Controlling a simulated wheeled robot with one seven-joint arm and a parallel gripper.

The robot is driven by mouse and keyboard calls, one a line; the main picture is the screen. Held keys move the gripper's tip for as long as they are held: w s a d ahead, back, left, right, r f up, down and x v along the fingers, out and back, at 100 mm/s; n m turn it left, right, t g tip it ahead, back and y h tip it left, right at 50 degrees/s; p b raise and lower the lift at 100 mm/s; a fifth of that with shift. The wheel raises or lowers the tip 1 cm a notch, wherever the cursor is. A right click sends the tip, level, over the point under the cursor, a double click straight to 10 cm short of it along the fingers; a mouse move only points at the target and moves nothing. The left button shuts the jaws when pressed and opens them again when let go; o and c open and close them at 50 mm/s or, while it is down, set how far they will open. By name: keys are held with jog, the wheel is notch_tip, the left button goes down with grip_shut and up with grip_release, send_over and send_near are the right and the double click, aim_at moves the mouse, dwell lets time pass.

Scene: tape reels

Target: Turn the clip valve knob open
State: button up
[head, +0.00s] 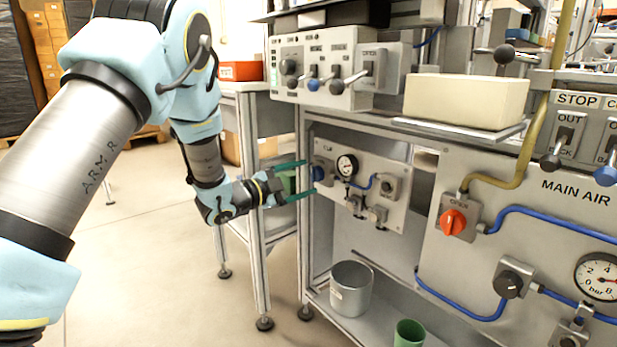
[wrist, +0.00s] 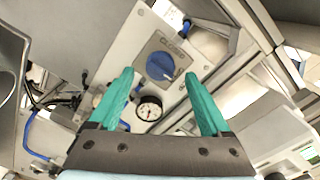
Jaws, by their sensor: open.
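The clip valve knob is a round blue knob (head: 319,173) on a grey square plate, at the left end of a small panel with a gauge.
A pressure gauge (head: 347,165) and blue tubing sit right of the knob. A red-orange knob (head: 453,222) is on the MAIN AIR panel further right. Frame posts stand close to my gripper. A metal bucket (head: 351,288) and a green cup (head: 409,334) stand on the lower shelf.

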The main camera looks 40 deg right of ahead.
jog(key=a, duration=0.8)
jog(key=shift+w+a, duration=0.15)
jog(key=shift+w, duration=0.1)
jog(key=w+a+n+t+y, duration=0.3)
jog(key=w+a+n+t, duration=0.3)
jog(key=w+a, duration=0.3)
jog(key=w+a+f+n+t+y, duration=0.1)
jog(key=w+a+n+t+y, duration=0.1)
jog(key=w+a+n+y, duration=0.45)
jog(key=w+a+f+n+t+y, duration=0.1)
jog(key=a+n+t, duration=0.15)
jog(key=a, duration=0.65)
jog(key=s+a+f+n+g+y, duration=0.1)
jog(key=s+a+n+g+y, duration=0.2)
jog(key=a, duration=0.5)
jog(key=s+a+f+n+y, duration=0.1)
jog(key=s+a+n+y, duration=0.2)
jog(key=a+n, duration=0.35)
jog(key=s+a+n+g+y, duration=0.1)
jog(key=s+a+n+g, duration=0.1)
jog(key=s+a, duration=0.35)
jog(key=s+a+n+g, duration=0.2)
jog(key=s+a+g, duration=0.1)
jog(key=s, duration=0.5)
notch_tip(320, 180, up, 28)
jog(key=p, duration=2.9)
jog(key=shift+a+r, duration=0.15)
